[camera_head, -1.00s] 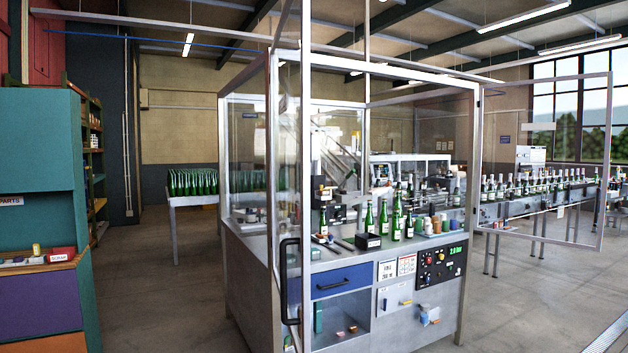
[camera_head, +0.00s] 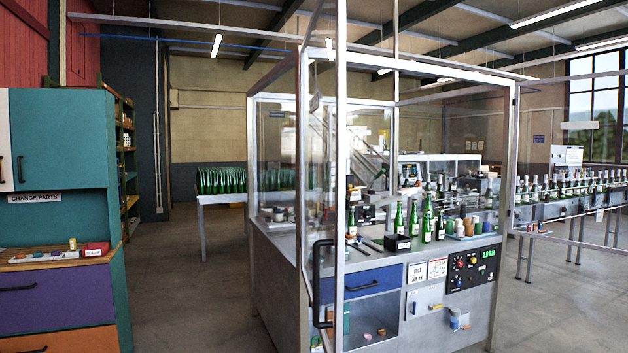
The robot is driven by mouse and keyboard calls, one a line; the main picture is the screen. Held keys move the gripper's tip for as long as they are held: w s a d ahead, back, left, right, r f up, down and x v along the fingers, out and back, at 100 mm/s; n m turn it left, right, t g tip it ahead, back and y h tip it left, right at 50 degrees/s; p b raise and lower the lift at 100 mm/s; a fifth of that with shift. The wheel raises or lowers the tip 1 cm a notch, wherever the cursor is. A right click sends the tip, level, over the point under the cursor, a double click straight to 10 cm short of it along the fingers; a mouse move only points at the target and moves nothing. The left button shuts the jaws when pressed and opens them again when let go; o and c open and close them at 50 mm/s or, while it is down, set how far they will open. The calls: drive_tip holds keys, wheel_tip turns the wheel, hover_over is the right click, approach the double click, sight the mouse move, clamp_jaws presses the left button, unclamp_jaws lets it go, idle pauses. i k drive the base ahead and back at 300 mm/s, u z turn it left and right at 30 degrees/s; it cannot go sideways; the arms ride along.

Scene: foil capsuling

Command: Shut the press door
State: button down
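The press is a metal machine (camera_head: 280,285) with a clear-walled guard above its worktop. A clear door with a pale metal frame (camera_head: 341,200) stands open at its front left, swung out toward me and seen nearly edge-on. Its black bar handle (camera_head: 318,285) is low on that frame. A second clear door (camera_head: 570,241) stands open at the front right, swung outward and cut off by the picture's right edge. The front between them is uncovered, with green bottles (camera_head: 414,221) on the worktop. My gripper is not in view.
A teal cabinet (camera_head: 62,160) with a parts counter stands close on the left. A table of green bottles (camera_head: 203,215) is behind the press. A bottle conveyor (camera_head: 550,208) runs off to the right. Floor (camera_head: 190,310) is clear between cabinet and press.

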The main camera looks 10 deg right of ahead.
sight(310, 100)
drive_tip(key=u, duration=0.05)
drive_tip(key=i, duration=1)
drive_tip(key=u, duration=1.8)
drive_tip(key=i, duration=0.2)
drive_tip(key=u, duration=0.3)
